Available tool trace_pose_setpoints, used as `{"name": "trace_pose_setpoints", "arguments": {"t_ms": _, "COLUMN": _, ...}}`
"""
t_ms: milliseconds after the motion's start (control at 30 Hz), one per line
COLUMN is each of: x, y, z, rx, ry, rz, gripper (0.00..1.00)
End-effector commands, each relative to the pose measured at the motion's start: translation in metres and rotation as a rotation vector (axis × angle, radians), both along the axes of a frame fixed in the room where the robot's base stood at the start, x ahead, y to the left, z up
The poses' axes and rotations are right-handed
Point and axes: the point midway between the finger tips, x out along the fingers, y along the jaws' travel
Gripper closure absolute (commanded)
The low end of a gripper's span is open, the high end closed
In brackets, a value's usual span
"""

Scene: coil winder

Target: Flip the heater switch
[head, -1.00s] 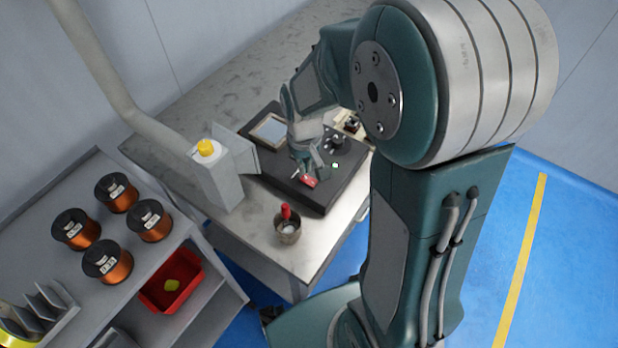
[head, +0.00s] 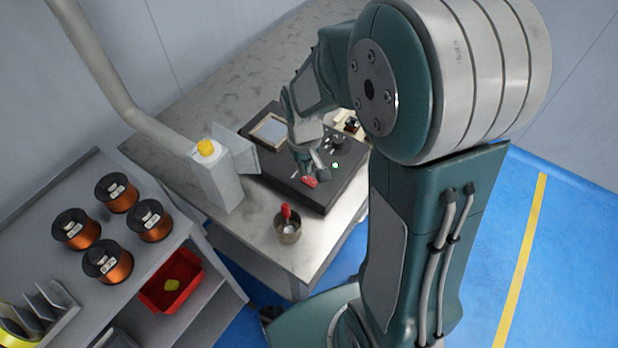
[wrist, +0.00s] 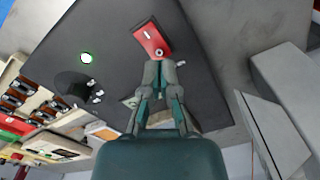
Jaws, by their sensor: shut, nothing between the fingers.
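The heater switch appears to be the red plate (wrist: 152,40) with a small white mark and a round metal part, on a dark panel (wrist: 215,90) in the wrist view. In the head view the red plate (head: 311,182) shows at the near edge of the dark panel (head: 266,177). My gripper (wrist: 159,64) is shut and empty, its fingertips at the lower end of the red plate, close to the round metal part. I cannot tell whether they touch it. In the head view my gripper (head: 308,170) is just above the plate and partly hides it.
A lit green-white lamp (head: 335,166) and a dark knob (wrist: 74,86) are on the panel. A grey box with a yellow button (head: 207,148) stands left of it. A metal cup with a red-handled tool (head: 287,227) stands in front. Copper wire spools (head: 108,262) sit on the left shelf.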

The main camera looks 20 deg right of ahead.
Motion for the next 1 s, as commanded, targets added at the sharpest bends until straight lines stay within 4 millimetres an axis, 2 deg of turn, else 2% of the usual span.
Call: {"name": "trace_pose_setpoints", "arguments": {"t_ms": 1000, "x": 0.0, "y": 0.0, "z": -0.013, "rx": 0.0, "ry": 0.002, "rz": 0.0, "gripper": 1.0}}
